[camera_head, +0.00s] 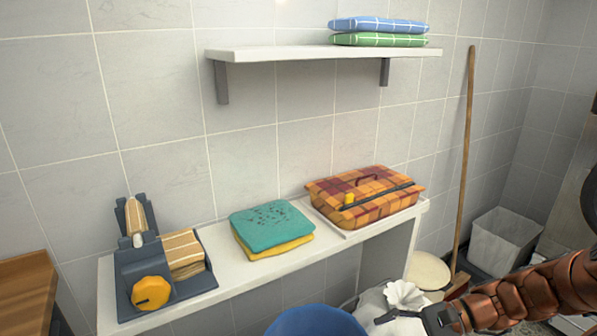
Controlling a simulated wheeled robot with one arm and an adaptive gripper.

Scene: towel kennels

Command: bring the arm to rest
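My copper-coloured arm (525,293) reaches in from the lower right edge. One dark finger shows, pointing left. The rest of the gripper is cut off or hidden, so I cannot tell whether it is open or holds anything.
A white ledge (215,306) bears a grey caddy (126,260), a teal towel (272,225) on a yellow one (278,247), and a plaid case (365,195). A wall shelf (270,53) holds folded towels (380,25). A wooden pole (465,150) leans at right.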

